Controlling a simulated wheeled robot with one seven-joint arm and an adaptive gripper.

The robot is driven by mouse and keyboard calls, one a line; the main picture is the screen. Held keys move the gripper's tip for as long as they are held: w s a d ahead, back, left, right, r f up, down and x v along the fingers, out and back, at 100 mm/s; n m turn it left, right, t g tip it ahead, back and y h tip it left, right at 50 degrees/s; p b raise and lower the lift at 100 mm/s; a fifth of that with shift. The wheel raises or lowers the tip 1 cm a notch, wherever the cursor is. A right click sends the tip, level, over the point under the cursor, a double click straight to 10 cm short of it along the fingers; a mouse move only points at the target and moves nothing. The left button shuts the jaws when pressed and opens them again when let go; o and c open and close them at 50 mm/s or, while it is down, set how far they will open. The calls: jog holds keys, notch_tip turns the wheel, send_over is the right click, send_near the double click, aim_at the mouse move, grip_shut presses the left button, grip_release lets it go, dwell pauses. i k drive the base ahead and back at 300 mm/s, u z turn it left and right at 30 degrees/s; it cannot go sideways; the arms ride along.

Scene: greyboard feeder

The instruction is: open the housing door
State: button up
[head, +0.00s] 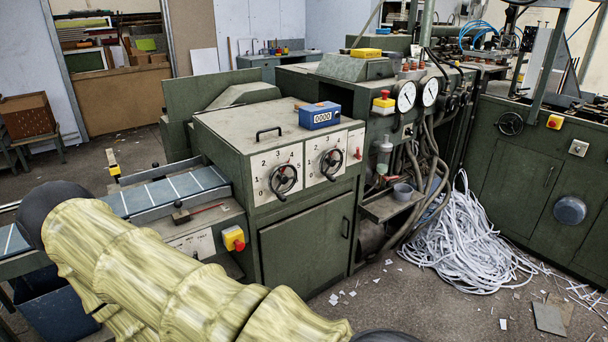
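The green feeder housing (240,125) stands in the middle of the head view. Its front has a flat green door (303,248) below two dial panels, and this door looks shut. A dark upright handle (346,228) sits near the door's right edge. The housing's top cover also looks shut and carries a black bar handle (269,132). My arm, in a yellowish ribbed sleeve, crosses the lower left and hides the floor in front of the door's lower left. My gripper is not in view.
A blue counter box (320,115) stands on the housing top. Two black handwheels (283,179) (331,162) stick out above the door. A red button on a yellow box (234,238) is left of it. White paper strips (465,240) heap on the floor at right, with hoses nearby.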

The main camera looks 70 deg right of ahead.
aim_at(302, 252)
jog(key=z, duration=3.7)
jog(key=i, duration=0.85)
jog(key=u, duration=2.55)
